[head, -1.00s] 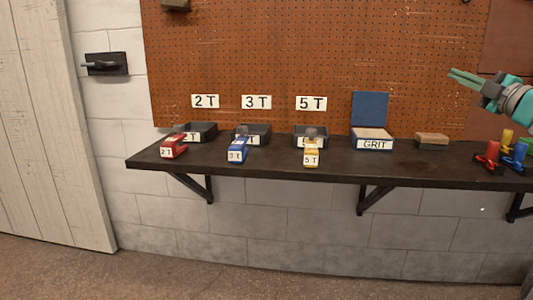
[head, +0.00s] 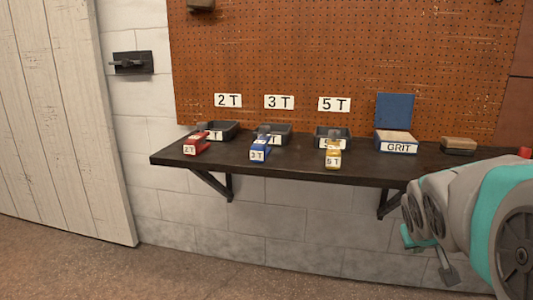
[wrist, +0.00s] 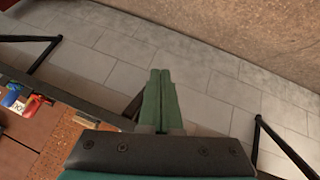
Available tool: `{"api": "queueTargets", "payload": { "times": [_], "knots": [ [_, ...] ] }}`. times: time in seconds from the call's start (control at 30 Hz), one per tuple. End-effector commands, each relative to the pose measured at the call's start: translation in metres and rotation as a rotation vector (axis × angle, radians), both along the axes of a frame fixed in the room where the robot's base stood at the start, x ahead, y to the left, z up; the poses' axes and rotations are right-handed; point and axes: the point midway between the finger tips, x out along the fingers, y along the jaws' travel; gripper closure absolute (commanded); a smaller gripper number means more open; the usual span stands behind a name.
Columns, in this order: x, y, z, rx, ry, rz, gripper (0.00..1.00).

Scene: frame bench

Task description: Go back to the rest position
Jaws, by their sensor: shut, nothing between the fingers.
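My gripper (wrist: 160,100) shows in the wrist view with its two green fingers together and nothing between them. Behind it in that view are the grey block wall and the floor. In the head view my arm fills the lower right, in front of the shelf's right part, and the fingers cannot be made out clearly there.
A dark shelf (head: 290,169) on brackets carries a red 2T block (head: 196,144), a blue 3T block (head: 260,149) and a yellow 5T block (head: 333,156), each by a black tray. A GRIT box (head: 397,146) and a tan block (head: 459,144) stand right. The floor (head: 190,278) is clear.

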Motion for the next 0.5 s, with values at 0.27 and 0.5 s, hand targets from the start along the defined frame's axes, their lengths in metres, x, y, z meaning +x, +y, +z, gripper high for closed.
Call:
{"api": "queueTargets", "payload": {
  "times": [0.27,0.5],
  "knots": [
    [-0.138,0.102,-0.09,0.218,0.403,0.011,1.0],
    [-0.241,0.158,-0.121,0.334,0.677,0.038,1.0]
  ]
}}
